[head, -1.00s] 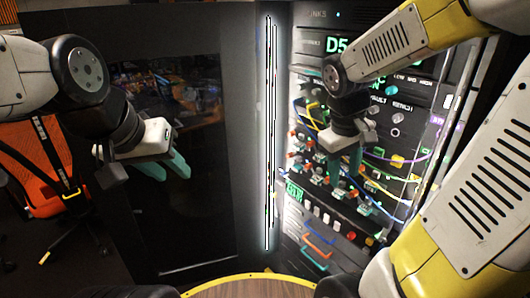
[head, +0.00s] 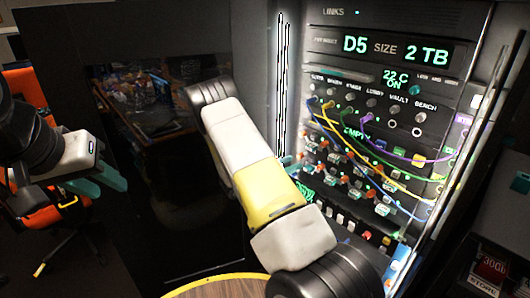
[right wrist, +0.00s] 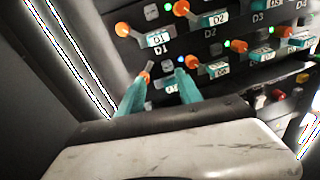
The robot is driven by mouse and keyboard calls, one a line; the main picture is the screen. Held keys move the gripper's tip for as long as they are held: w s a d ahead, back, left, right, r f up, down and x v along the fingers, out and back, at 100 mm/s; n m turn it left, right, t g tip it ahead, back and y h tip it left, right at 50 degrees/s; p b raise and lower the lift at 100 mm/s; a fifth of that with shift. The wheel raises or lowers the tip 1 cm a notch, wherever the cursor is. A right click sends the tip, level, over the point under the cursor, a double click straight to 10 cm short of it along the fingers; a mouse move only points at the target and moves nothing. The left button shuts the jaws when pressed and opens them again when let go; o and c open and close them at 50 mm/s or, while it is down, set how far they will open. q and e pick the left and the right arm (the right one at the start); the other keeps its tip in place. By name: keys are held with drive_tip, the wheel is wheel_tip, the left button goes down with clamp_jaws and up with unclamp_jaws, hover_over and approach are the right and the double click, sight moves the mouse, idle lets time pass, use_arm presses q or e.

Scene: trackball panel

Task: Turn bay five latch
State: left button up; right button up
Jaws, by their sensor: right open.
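The panel has rows of small drive bays with orange-tipped latch levers. In the right wrist view the upper row is labelled D1, D2, D3, D4. My right gripper (right wrist: 162,92) is open, its teal fingers either side of an orange-tipped lever (right wrist: 145,77) and its small label, at the left end of the row below; that label is too covered to read, so I cannot confirm bay five or contact. My left gripper (head: 100,181) is open and empty at the far left, away from the panel.
A display (head: 397,48) at the panel top reads D5, SIZE 2 TB. Coloured cables (head: 375,158) loop across the panel near the bays. A bright vertical strip (head: 282,90) edges it on the left. An orange chair (head: 25,110) stands at far left.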

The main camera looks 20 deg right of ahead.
sight(298, 157)
drive_tip(key=shift+w+d+f+n+t, duration=0.3)
drive_tip(key=shift+w+d+n+t, duration=0.05)
drive_tip(key=shift+w+d, duration=0.55)
drive_tip(key=shift+w+d+f+n+t, duration=0.35)
drive_tip(key=shift+w+d, duration=0.4)
drive_tip(key=shift+w, duration=0.2)
drive_tip(key=shift+w+d+f+n+t, duration=0.3)
drive_tip(key=shift+w+d, duration=0.55)
drive_tip(key=shift+w, duration=0.05)
clamp_jaws()
